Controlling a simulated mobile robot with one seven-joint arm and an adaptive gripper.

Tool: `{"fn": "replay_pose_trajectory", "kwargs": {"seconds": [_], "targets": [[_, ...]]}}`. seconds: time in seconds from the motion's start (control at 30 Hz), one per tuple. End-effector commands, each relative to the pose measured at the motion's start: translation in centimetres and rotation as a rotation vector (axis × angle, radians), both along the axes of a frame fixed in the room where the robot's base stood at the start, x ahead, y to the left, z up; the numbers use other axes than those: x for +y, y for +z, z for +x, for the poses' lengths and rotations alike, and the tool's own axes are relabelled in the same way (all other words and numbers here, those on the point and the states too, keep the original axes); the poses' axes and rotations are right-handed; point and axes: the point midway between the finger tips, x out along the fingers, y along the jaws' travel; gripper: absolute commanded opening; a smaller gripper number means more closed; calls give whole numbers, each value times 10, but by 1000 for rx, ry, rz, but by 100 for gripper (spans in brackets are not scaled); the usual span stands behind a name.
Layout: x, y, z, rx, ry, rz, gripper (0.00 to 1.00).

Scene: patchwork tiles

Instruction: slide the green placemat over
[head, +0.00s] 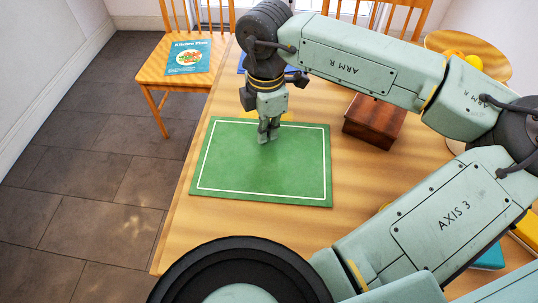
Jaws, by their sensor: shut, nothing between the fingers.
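The green placemat (262,180) lies flat on the wooden table, near the table's left edge. It is a rectangle with a white border line. My gripper (265,140) points down over the far part of the placemat, right of its far left corner. Its fingers are shut with nothing between them. The tips appear at or just above the placemat's surface; I cannot tell whether they touch it. My wrist hides part of the placemat's far edge.
A brown wooden box (374,122) stands to the right of the placemat. A blue item (241,63), mostly hidden, lies behind my wrist. A chair (150,72) with a booklet (188,57) stands at the far left. The table (180,232) is bare around the placemat's near side.

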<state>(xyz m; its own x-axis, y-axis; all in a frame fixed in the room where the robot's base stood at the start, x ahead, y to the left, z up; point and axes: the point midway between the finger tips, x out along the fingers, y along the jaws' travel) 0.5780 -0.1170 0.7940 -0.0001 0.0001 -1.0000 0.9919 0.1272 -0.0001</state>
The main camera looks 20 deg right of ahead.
Motion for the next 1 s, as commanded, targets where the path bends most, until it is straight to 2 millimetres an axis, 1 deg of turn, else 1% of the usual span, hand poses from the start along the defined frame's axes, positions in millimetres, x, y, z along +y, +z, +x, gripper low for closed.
{"fn": "replay_pose_trajectory", "kwargs": {"seconds": [0.8,1.0], "targets": [[0,-14,0,-1,0,-1,0],[-1,-13,3,0,-1,-1,0]]}}
